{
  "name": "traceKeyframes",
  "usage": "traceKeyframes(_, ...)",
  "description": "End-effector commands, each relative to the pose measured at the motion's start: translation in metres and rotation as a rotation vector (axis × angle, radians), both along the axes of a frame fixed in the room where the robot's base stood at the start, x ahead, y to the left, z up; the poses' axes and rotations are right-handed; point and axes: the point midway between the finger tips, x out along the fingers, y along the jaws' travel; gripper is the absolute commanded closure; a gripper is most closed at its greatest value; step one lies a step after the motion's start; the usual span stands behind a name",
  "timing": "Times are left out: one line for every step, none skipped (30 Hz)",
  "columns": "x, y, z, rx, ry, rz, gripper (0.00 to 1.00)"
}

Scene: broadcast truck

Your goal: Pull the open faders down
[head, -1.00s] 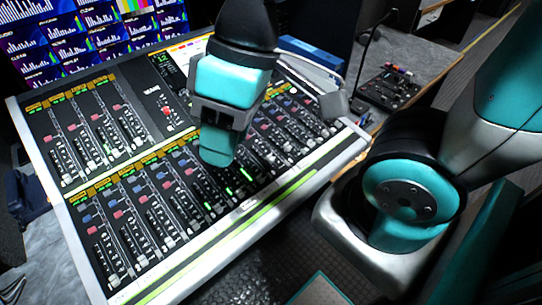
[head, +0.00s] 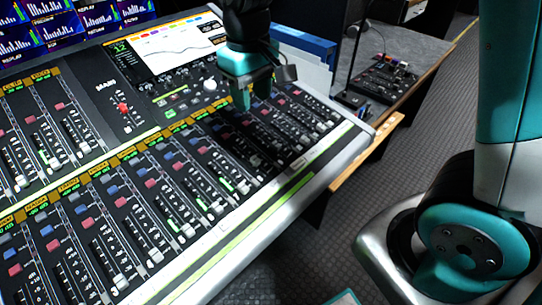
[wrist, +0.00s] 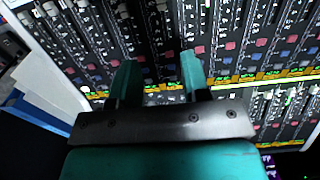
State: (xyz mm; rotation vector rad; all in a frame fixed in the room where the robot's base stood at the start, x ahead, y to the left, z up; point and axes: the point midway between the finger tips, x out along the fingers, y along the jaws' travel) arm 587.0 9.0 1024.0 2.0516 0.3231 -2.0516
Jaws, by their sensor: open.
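The mixing console (head: 255,215) fills the left and middle of the head view, with two rows of fader strips. Pale fader caps stand at differing heights. In the near row, one cap (head: 155,256) and another (head: 188,230) sit low, near the console's front edge. Green lights show beside several near-row faders. A red cap (head: 122,107) is on the main strip. My teal gripper (head: 246,102) is open and empty over the far right strips, pointing down. In the wrist view, its two fingers (wrist: 160,80) are apart above the strips, with coloured buttons beyond; contact cannot be told.
The console screen (head: 165,48) stands behind the strips, left of my gripper. A blue binder-like object (head: 303,42) is behind it. A small black control box (head: 385,88) lies on the grey desk at right. Monitors line the back left.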

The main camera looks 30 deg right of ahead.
Motion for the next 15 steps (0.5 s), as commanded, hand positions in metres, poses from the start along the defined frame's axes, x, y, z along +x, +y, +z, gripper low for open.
traceKeyframes(-0.001,0.001,-0.006,-0.001,0.004,0.002,0.57)
traceKeyframes(-0.001,0.001,-0.01,-0.001,0.004,0.002,0.57)
traceKeyframes(-0.001,0.001,-0.017,-0.002,0.005,0.002,0.57)
traceKeyframes(-0.001,0.001,-0.023,-0.001,0.006,0.002,0.57)
traceKeyframes(-0.002,0.001,-0.03,-0.001,0.007,0.002,0.57)
traceKeyframes(-0.001,0.001,-0.038,-0.001,0.007,0.002,0.57)
traceKeyframes(-0.002,0.001,-0.046,-0.001,0.007,0.002,0.57)
traceKeyframes(-0.002,0.001,-0.053,-0.001,0.007,0.002,0.57)
traceKeyframes(-0.002,0.001,-0.062,-0.002,0.008,0.002,0.57)
traceKeyframes(-0.002,0.001,-0.069,-0.001,0.007,0.002,0.57)
traceKeyframes(-0.002,0.001,-0.076,-0.001,0.007,0.002,0.57)
traceKeyframes(-0.002,0.001,-0.085,-0.001,0.007,0.002,0.57)
traceKeyframes(-0.002,0.001,-0.092,-0.002,0.008,0.002,0.57)
traceKeyframes(-0.002,0.001,-0.099,-0.001,0.006,0.002,0.57)
traceKeyframes(-0.002,0.001,-0.108,-0.001,0.007,0.002,0.57)
